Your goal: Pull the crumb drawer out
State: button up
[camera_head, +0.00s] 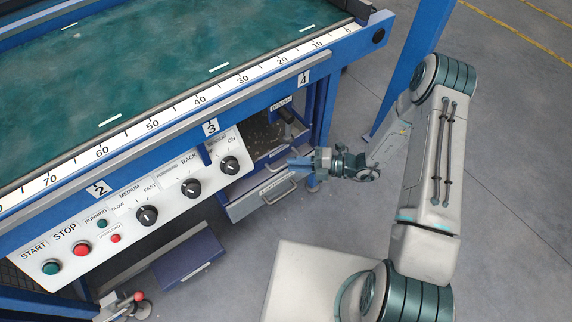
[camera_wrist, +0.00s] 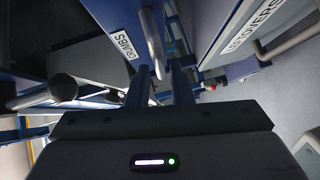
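The crumb drawer, labelled CRUMBS (camera_wrist: 122,43), has a grey bar handle (camera_wrist: 152,42) in the wrist view. My gripper (camera_wrist: 159,85) is open, with its two dark fingers apart and pointing at this handle. The handle's near end shows in the gap between the fingers; I cannot tell whether they touch it. In the head view my gripper (camera_head: 296,162) is at the drawer fronts under the machine, and its blue fingers hide part of the crumb drawer's front.
A drawer labelled LEFTOVERS (camera_wrist: 253,25) with its own handle (camera_wrist: 285,42) lies beside the crumb drawer. The control panel (camera_head: 130,208) with knobs and buttons is to the left. A blue machine leg (camera_head: 412,65) stands behind my arm. Open floor (camera_head: 510,130) lies to the right.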

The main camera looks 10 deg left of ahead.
jog(key=shift+s+a+f, duration=0.1)
jog(key=shift+a+f, duration=0.05)
jog(key=shift+a, duration=0.75)
jog(key=shift+s+a+f, duration=0.1)
jog(key=shift+a+f, duration=0.05)
jog(key=shift+a, duration=0.7)
grip_shut()
